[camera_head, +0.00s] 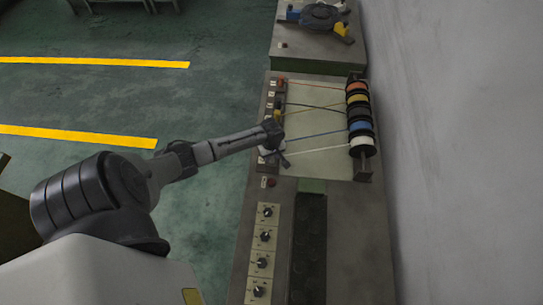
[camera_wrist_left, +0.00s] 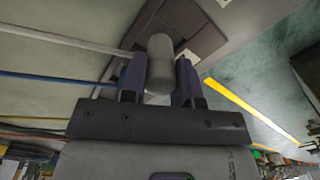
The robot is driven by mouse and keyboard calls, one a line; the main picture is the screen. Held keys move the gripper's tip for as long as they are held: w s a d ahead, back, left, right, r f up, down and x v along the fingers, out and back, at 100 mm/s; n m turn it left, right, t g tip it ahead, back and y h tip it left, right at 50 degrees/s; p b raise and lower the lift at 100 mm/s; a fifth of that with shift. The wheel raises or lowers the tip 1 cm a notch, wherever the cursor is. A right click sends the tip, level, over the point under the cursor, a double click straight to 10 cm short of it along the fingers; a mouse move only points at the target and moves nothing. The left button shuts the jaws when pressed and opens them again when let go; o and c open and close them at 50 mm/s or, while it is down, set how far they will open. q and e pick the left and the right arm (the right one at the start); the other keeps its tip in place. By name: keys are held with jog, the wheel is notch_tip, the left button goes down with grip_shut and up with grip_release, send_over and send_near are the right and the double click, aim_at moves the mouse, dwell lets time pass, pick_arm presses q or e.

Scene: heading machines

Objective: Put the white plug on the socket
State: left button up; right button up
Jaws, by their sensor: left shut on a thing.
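My left gripper (camera_head: 279,153) is at the left edge of the cable board, at the end of the white cable. In the left wrist view its two fingers (camera_wrist_left: 161,78) are shut on the white plug (camera_wrist_left: 160,55), a pale rounded cylinder. The plug's far end lies against or just in front of a grey square socket plate (camera_wrist_left: 197,38); I cannot tell whether it is seated. In the head view the arm and gripper mostly hide the plug and socket. My right gripper is not in view.
The white cable (camera_head: 320,149) runs to a white spool (camera_head: 362,146) in a rack of coloured spools. Blue and other cables (camera_wrist_left: 55,80) run beside it. Knobs (camera_head: 265,236) line the bench nearer me. A grey wall (camera_head: 440,150) stands at the right; open green floor lies left.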

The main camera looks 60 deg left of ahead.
pick_arm(q)
jog(key=shift+f, duration=0.55)
jog(key=shift+f, duration=0.1)
jog(key=o, duration=0.9)
jog(key=shift+o, duration=0.2)
